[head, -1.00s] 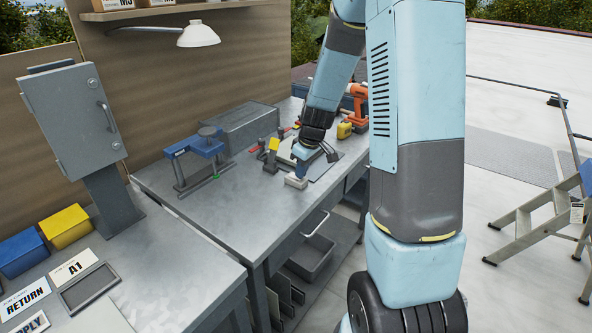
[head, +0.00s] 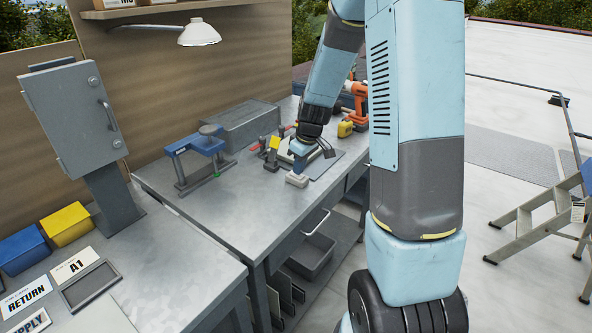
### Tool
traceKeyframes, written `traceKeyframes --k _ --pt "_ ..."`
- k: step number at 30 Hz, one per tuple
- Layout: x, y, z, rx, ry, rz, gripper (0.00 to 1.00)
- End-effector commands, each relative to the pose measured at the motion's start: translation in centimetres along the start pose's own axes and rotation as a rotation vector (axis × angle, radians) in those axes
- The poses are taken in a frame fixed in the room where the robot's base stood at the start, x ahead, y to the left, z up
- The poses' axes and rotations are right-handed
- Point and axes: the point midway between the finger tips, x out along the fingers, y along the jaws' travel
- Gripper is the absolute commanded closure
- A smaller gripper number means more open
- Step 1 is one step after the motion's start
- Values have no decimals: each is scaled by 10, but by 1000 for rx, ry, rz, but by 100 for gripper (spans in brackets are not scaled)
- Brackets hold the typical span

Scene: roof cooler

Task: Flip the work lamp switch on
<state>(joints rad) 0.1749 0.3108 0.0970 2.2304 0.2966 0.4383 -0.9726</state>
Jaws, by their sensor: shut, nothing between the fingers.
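The work lamp (head: 198,32) hangs on a bent arm from the back panel; a bright rim of light shows along the underside of its shade. A small pale switch box (head: 297,180) sits on the bench at the front edge of a grey mat. My gripper (head: 300,168) is shut and empty, pointing down just above and behind the box. The gap between the fingertips and the box is too small to judge well. The rocker on the box is too small to read.
A blue vise-like tool (head: 196,146), a grey case (head: 240,125), a yellow-topped tool (head: 273,146) and an orange drill (head: 357,92) stand on the bench (head: 235,205). A grey cabinet (head: 70,115) stands at left. The bench front is clear.

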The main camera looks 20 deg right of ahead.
Motion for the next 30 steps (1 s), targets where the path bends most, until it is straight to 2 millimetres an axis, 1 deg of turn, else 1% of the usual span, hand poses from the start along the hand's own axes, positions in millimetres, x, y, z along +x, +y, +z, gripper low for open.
traceKeyframes --k 10,14,17,20,30 --pt "-1 0 0 0 0 0 100" --pt "-9 0 -2 -2 1 1 100" --pt "-22 -1 -4 -4 1 1 100" --pt "-40 0 -7 -2 2 2 100" --pt "-96 0 8 -2 1 2 100"
